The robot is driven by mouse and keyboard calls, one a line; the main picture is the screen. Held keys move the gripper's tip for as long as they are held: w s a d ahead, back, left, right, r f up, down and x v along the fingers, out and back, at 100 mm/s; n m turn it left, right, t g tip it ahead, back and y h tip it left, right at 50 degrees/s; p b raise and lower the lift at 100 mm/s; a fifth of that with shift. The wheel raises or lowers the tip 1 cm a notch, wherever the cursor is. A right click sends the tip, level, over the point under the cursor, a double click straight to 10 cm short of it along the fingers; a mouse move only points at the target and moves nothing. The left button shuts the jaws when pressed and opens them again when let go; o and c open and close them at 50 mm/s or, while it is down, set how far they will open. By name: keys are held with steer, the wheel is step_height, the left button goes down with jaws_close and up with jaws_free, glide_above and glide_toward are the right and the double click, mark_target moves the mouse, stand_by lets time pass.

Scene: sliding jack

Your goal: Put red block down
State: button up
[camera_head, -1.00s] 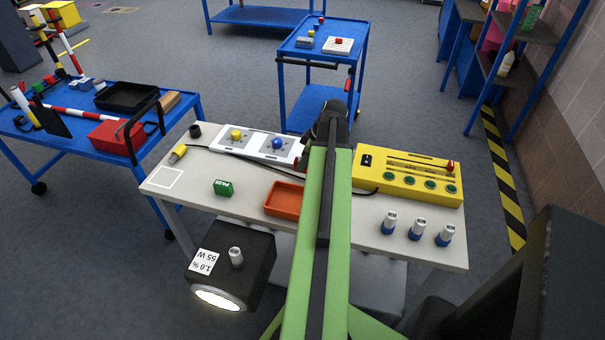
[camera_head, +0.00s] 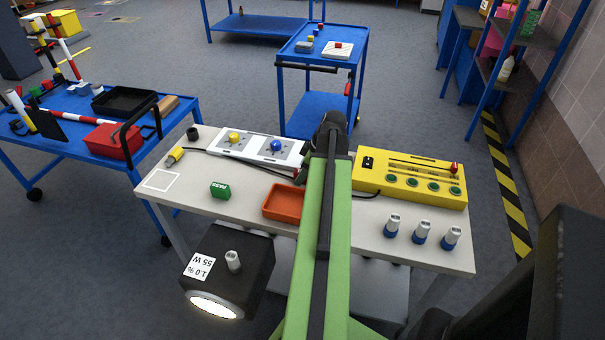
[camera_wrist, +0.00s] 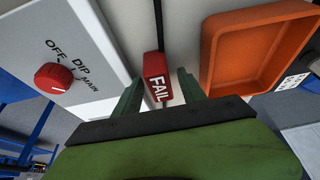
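The red block (camera_wrist: 157,84), marked FAIL, shows in the wrist view over the pale tabletop, between a white panel and an orange tray (camera_wrist: 210,72). My gripper (camera_wrist: 160,82) has one finger on each side of the block. A gap shows between the block and the right finger; the left finger is very close, and I cannot tell if it touches. I cannot tell if the block rests fully on the table.
The white panel (camera_wrist: 62,40) with a red knob (camera_wrist: 53,78) is close on the left. A yellow control box (camera_head: 410,180) stands right of my arm. A dark lamp (camera_head: 230,262) is in front.

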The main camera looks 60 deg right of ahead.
steer(key=p+v, duration=1.1)
steer(key=v, duration=0.1)
steer(key=shift+r, duration=0.2)
steer(key=shift+w, duration=0.1)
